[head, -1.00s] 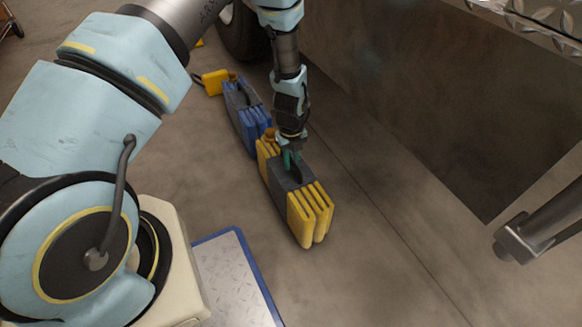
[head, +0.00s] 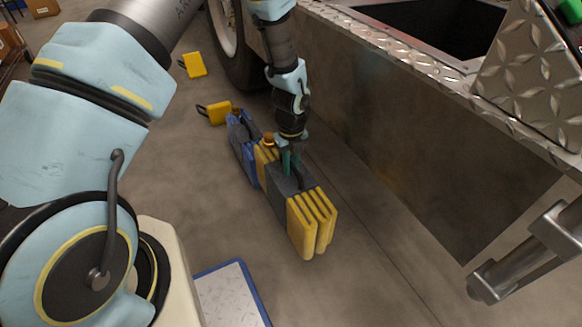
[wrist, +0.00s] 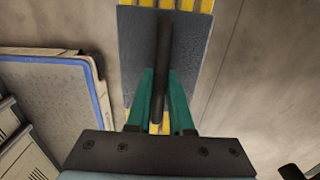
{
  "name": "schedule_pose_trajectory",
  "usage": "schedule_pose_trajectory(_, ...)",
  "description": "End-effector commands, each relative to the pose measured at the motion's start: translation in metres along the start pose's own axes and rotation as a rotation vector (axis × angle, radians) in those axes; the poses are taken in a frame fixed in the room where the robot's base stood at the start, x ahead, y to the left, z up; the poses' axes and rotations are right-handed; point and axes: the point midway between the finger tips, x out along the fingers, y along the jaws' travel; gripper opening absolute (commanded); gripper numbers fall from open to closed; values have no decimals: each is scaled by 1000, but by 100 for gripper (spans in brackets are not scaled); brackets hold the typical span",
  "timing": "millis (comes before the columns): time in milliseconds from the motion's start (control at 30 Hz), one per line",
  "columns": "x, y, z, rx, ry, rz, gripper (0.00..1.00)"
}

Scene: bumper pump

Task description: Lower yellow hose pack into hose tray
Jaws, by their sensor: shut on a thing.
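The yellow hose pack (head: 314,222) has yellow folds and a dark grey middle band with a bar handle. My gripper (head: 291,172) is shut on that handle from above. In the wrist view the green fingers (wrist: 160,98) stand on either side of the dark bar, over the grey band of the yellow hose pack (wrist: 132,52). The pack appears upright; whether it touches the floor I cannot tell. An opening with a dark inside (head: 440,25) shows in the vehicle's top at the upper right; whether it is the hose tray I cannot tell.
A blue hose pack (head: 240,140) stands just behind the yellow one. Yellow blocks (head: 217,113) lie farther back by the wheel (head: 235,50). The vehicle's side wall (head: 390,140) rises to the right, with a raised diamond-plate lid (head: 535,85).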

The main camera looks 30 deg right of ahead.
Motion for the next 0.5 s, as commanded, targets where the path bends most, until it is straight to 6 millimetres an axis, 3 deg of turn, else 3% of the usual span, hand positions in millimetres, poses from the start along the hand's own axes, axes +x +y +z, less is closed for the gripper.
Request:
schedule_pose_trajectory(33,-15,-1,1,0,-2,-3,0)
schedule_pose_trajectory(500,-79,-2,1,1,-3,-4,0)
